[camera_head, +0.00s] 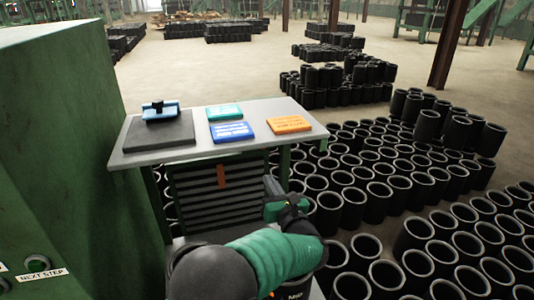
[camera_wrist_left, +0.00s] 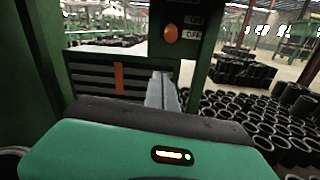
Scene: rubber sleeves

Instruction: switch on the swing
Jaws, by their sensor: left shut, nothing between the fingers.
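In the left wrist view, a round orange knob (camera_wrist_left: 171,33) sits on a dark green post, beside an ON label (camera_wrist_left: 196,20) and an OFF label (camera_wrist_left: 193,35). I cannot tell which way it is set. My left gripper (camera_head: 271,185) is shut and empty, below the front right part of the table in the head view. In the left wrist view its fingers (camera_wrist_left: 161,90) point up toward the post, below the knob and apart from it in the picture. The knob cannot be made out in the head view. My right gripper is not in view.
A grey table (camera_head: 135,160) carries a dark mat, a blue block with a black handle (camera_head: 160,110) and several coloured cards. Below it is a slatted panel with an orange strip (camera_head: 221,176). A green cabinet (camera_head: 60,130) stands left. Black sleeves (camera_head: 395,190) crowd the right floor.

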